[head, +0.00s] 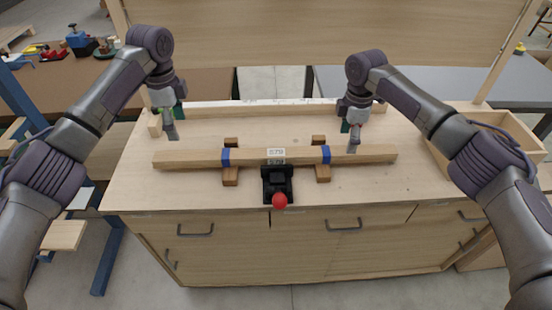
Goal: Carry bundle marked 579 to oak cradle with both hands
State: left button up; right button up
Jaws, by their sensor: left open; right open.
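The bundle marked 579 (200,157) is a long pale wooden bar with two blue bands and a white label at its middle. It lies level across two brown wooden blocks, the left block (231,175) and the right block (321,173), on the workbench. My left gripper (171,132) is open, a little behind and above the bundle's left end, apart from it. My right gripper (353,143) is open near the bundle's right part; I cannot tell if it touches. I cannot tell for sure which piece is the oak cradle.
A black clamp (277,185) with a red knob stands at the bundle's front middle. A long rail with a white strip (262,102) runs along the back of the bench (140,190). An open wooden tray (520,145) sits at the right. The front left bench top is clear.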

notch_tip(320, 180, up, 7)
jog(key=shift+f, duration=0.15)
dwell(0.5)
